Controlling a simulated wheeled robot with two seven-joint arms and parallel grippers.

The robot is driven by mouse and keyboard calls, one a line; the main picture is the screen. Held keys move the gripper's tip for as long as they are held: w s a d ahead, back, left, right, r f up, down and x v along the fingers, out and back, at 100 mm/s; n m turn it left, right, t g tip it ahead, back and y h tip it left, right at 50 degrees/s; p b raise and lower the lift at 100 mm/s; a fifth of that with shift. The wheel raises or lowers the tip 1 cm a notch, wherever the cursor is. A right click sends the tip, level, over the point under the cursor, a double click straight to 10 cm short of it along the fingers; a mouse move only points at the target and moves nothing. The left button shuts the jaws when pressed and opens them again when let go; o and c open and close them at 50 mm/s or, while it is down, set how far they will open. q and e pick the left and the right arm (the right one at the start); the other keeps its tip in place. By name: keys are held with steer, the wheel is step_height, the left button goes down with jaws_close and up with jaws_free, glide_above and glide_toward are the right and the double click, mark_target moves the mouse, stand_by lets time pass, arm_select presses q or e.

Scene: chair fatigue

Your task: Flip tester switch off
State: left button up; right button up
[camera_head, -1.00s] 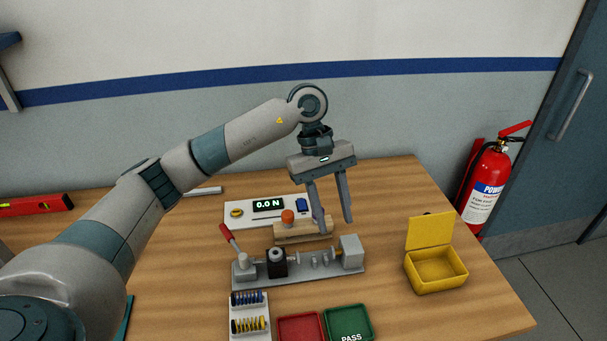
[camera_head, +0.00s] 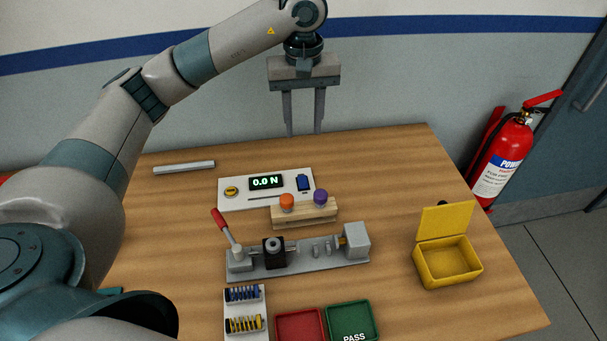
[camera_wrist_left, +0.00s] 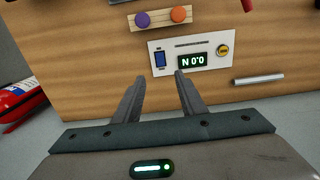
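The tester panel (camera_head: 240,197) is a white plate on the table with a display (camera_head: 266,182) reading 0.0 N, a yellow round knob (camera_head: 231,191) and a blue rocker switch (camera_head: 303,183). The switch also shows in the left wrist view (camera_wrist_left: 160,59); its on or off position is too small to tell. My left gripper (camera_head: 304,134) is open and empty, raised above the table's back edge, behind the panel. In the left wrist view its fingertips (camera_wrist_left: 160,78) point toward the panel, on either side of the gap below the switch. My right gripper is not in view.
A wooden block (camera_head: 290,219) with an orange and a purple knob stands in front of the panel. A grey fixture (camera_head: 325,262) with a red lever (camera_head: 222,225) lies nearer. Red (camera_head: 283,336) and green (camera_head: 369,318) trays and a yellow box (camera_head: 421,270) are around it.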

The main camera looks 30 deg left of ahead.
arm_select(q)
steer(key=p, duration=0.6)
glide_toward(304, 185)
step_height(304, 185, down, 5)
steer(key=shift+a+f, duration=0.1)
steer(key=shift+f, duration=0.9)
